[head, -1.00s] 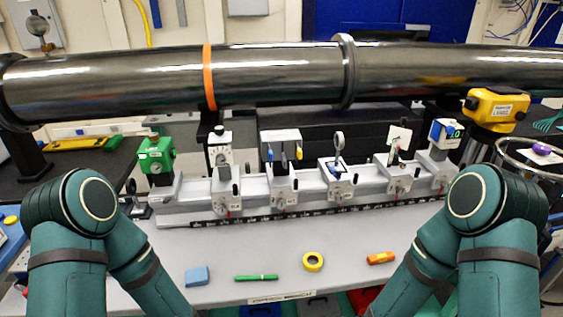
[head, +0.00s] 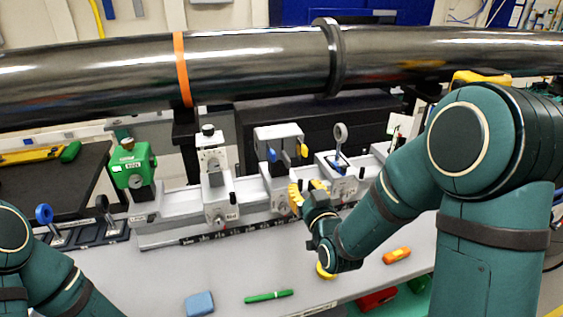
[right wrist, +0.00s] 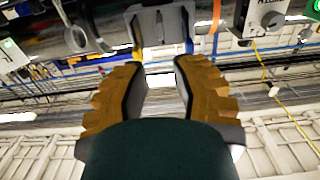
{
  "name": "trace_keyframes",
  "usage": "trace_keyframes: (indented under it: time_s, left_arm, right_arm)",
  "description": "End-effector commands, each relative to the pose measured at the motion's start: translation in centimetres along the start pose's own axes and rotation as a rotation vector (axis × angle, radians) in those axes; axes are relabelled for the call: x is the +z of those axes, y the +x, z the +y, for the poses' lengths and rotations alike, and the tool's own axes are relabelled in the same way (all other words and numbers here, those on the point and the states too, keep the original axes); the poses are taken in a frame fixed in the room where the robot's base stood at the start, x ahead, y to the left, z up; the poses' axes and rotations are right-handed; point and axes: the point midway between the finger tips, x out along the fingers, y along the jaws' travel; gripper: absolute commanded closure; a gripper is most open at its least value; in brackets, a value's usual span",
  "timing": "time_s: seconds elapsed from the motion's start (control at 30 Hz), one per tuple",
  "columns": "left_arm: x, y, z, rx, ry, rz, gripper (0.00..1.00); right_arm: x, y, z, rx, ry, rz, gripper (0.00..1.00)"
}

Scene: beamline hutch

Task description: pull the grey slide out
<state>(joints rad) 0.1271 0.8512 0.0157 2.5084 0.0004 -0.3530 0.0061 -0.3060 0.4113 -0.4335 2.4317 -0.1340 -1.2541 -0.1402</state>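A grey-white rail (head: 160,235) runs across the bench and carries several grey carriages. The middle carriage (head: 275,185) holds a grey frame (head: 278,134) with a blue and a yellow knob. I cannot tell for certain which grey part is the slide. My right gripper (head: 306,190) has ochre fingers and is in front of the rail, at the lower right of the middle carriage. In the right wrist view its fingers (right wrist: 158,68) are apart with nothing between them. A grey forked part (right wrist: 160,25) shows beyond the fingertips. My left gripper is out of view.
A black beam pipe (head: 250,70) crosses above the rail. A green device (head: 132,165) stands at its left end. A blue block (head: 199,303), green pen (head: 268,296), orange item (head: 396,256) and partly hidden yellow ring (head: 325,271) lie on the bench front.

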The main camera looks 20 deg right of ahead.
Motion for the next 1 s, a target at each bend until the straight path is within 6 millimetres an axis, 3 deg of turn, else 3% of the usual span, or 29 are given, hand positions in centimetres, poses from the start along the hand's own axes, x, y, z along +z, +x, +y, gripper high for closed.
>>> trace_keyframes:
  time_s: [0.6,0.8,1.0]
  left_arm:
    - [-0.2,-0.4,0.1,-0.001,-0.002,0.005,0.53]
    - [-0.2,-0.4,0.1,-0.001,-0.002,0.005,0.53]
    - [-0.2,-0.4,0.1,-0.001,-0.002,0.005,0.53]
  right_arm:
    - [0.1,11.0,-0.1,-0.001,-0.001,-0.002,0.75]
    - [0.1,12.5,-0.1,-0.001,0.001,-0.003,0.75]
    - [0.1,12.7,-0.1,-0.001,0.002,-0.003,0.75]
